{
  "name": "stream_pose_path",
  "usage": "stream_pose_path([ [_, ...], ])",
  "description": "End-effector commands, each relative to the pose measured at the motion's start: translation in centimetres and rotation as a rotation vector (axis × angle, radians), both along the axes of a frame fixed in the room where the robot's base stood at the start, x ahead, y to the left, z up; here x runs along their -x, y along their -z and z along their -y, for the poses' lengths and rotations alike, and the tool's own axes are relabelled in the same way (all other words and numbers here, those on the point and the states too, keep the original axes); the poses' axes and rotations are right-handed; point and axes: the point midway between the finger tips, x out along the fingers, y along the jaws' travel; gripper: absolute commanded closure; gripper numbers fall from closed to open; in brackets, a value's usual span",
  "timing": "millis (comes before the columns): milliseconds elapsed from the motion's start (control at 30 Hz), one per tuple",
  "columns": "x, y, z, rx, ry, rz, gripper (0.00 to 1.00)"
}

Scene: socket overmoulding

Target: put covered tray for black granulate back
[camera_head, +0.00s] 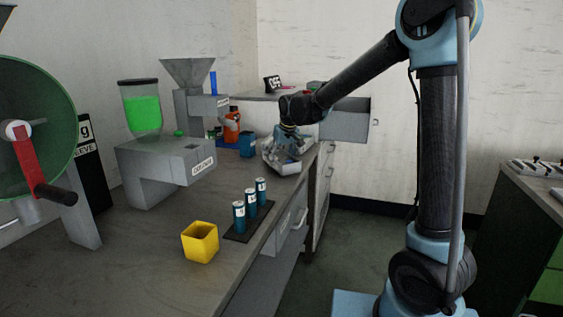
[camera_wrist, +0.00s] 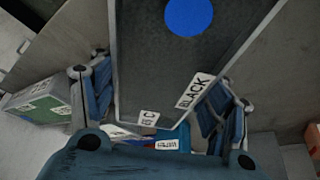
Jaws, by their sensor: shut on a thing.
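The covered tray (camera_wrist: 160,70) for black granulate fills the middle of the wrist view. It is dark grey with a lighter rim, a blue round spot on top and a "BLACK" label at its near end. My gripper (camera_wrist: 158,100) has one blue finger on each side of that end and is shut on the tray. In the head view my gripper (camera_head: 289,142) is low over the far end of the bench, pointing down. I cannot clearly tell the tray apart from the pale grey shapes around the fingers there.
A grey drawer (camera_head: 346,126) stands open to the right behind my forearm. On the bench (camera_head: 150,245) are a yellow cup (camera_head: 200,242), several blue cylinders (camera_head: 239,216), a grey machine (camera_head: 165,165) and an orange bottle (camera_head: 232,127). A green box (camera_wrist: 40,108) lies left in the wrist view.

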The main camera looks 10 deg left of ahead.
Motion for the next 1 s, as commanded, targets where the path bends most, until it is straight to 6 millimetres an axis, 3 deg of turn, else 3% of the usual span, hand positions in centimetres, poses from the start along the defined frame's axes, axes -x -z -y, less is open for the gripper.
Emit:
stream_pose_path([
  [100, 0.01, 0.93, 0.02, 0.000, 0.000, 0.000, 0.83],
  [433, 0.00, 1.13, 0.01, 0.000, 0.000, 0.000, 0.83],
  [467, 0.00, 1.12, 0.01, 0.000, 0.000, 0.000, 0.23],
  [533, 0.01, 1.11, 0.02, 0.000, 0.000, 0.000, 0.10],
  [1000, 0.07, 0.79, 0.06, 0.000, 0.000, 0.000, 0.10],
])
